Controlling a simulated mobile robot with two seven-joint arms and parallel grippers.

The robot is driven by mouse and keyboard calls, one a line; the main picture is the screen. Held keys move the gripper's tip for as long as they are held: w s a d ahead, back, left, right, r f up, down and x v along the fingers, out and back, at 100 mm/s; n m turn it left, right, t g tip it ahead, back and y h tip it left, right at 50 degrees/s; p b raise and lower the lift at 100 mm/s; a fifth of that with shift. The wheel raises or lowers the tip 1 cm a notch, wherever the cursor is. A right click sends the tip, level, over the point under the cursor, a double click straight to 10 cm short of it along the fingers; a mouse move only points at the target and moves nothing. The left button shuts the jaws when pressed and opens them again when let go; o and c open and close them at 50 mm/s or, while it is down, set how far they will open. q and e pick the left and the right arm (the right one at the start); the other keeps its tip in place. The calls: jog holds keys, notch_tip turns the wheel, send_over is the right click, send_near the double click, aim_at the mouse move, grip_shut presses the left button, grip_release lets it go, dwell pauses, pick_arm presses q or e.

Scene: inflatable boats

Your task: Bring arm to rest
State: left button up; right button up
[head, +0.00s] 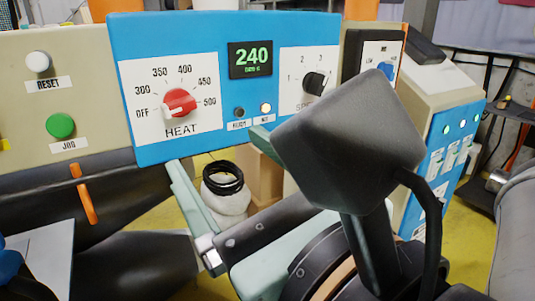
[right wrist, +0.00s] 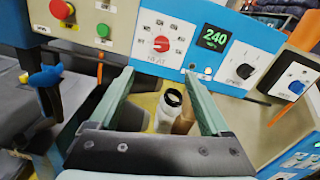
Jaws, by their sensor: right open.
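My right gripper (head: 214,150) is open and empty in front of the blue control panel (head: 220,25). Its two pale green fingers also show in the right wrist view (right wrist: 159,74), apart and pointing at the panel. The red heat knob (head: 180,102) is just above the fingers in the head view, with its white end toward OFF. The green display (head: 251,59) reads 240. The speed knob (head: 314,83) is partly hidden behind my right wrist in the head view. My left gripper is not in view.
A white container with a black rim (head: 225,188) stands below the panel, seen between the fingers. A beige panel with a green JOG button (head: 60,125) is at left. A switch cabinet (head: 440,145) stands at right. A blue-handled tool (right wrist: 45,78) is at left in the wrist view.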

jog(key=w+d+f+m+g+p, duration=0.1)
jog(key=w+f+m+p, duration=0.1)
jog(key=w+f+m, duration=0.7)
jog(key=w+f+m+g+p, duration=0.25)
jog(key=w+m, duration=0.45)
jog(key=m, duration=0.6)
jog(key=d+f+m+h+p, duration=0.1)
jog(key=d+f+m, duration=0.15)
jog(key=f, duration=0.25)
jog(key=w+d+f+m, duration=0.1)
jog(key=d+f+m, duration=0.1)
jog(key=f+m, duration=0.3)
jog(key=d+f+m+h+p, duration=0.1)
jog(key=d+f+m, duration=0.1)
jog(key=f, duration=0.4)
jog(key=s+d+f+m+h+p, duration=0.1)
jog(key=s+d+f+m+h, duration=0.1)
jog(key=s+f, duration=0.4)
jog(key=s+d+f+m+g+h, duration=0.1)
jog(key=s+d+f+m, duration=0.4)
jog(key=f, duration=0.5)
jog(key=s+d+f+m+g+h+p, duration=0.1)
jog(key=s+d+f+m+h, duration=0.1)
jog(key=s+d+f+m, duration=0.2)
jog(key=s+d+f, duration=0.3)
jog(key=s+f, duration=0.1)
jog(key=f, duration=0.1)
jog(key=shift+s+h+p, duration=0.2)
jog(key=shift+h+p, duration=0.1)
jog(key=shift+p, duration=0.05)
